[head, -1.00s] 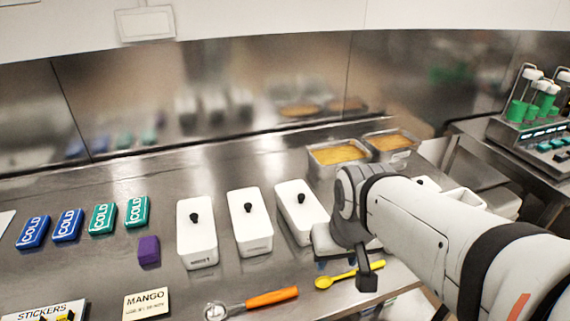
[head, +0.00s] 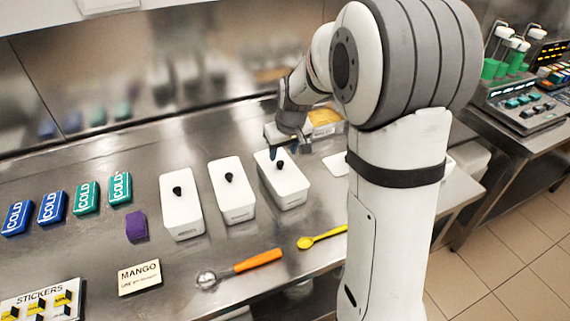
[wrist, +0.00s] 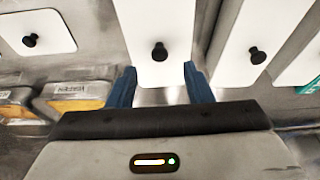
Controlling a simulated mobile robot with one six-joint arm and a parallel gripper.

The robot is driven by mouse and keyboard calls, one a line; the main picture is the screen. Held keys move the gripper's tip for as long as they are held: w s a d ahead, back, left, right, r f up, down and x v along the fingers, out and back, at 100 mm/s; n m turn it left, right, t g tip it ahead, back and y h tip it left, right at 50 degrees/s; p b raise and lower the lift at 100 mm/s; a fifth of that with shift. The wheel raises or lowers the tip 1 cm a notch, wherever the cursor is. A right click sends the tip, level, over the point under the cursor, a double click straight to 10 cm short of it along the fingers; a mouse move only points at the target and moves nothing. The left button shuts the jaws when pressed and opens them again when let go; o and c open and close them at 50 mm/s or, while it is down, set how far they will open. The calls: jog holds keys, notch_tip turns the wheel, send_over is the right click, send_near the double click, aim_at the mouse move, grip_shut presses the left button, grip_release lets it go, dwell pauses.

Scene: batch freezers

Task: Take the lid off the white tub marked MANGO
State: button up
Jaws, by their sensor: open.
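Three white lidded tubs with black knobs stand in a row in the head view: a left tub (head: 182,213), a middle tub (head: 233,196) and a right tub (head: 284,187). Their front lettering is too small to read, so I cannot tell which is marked MANGO. My gripper (head: 286,150) is over the back of the right tub, behind its knob (head: 280,164). In the wrist view my gripper (wrist: 160,82) has its blue fingers apart and empty. A black knob (wrist: 160,51) on a white lid lies ahead, in line with the gap between them.
A MANGO card (head: 140,278), an orange-handled scoop (head: 258,261) and a yellow spoon (head: 322,237) lie in front. A purple block (head: 136,226) and several COLD packs (head: 52,207) are left. Metal pans (wrist: 75,98) with yellow contents appear left in the wrist view.

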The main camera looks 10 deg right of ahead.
aim_at(280, 161)
jog(key=x, duration=0.2)
jog(key=p+x, duration=0.1)
jog(key=x, duration=0.2)
jog(key=shift+w+f, duration=0.2)
jog(key=shift+w, duration=0.25)
grip_shut()
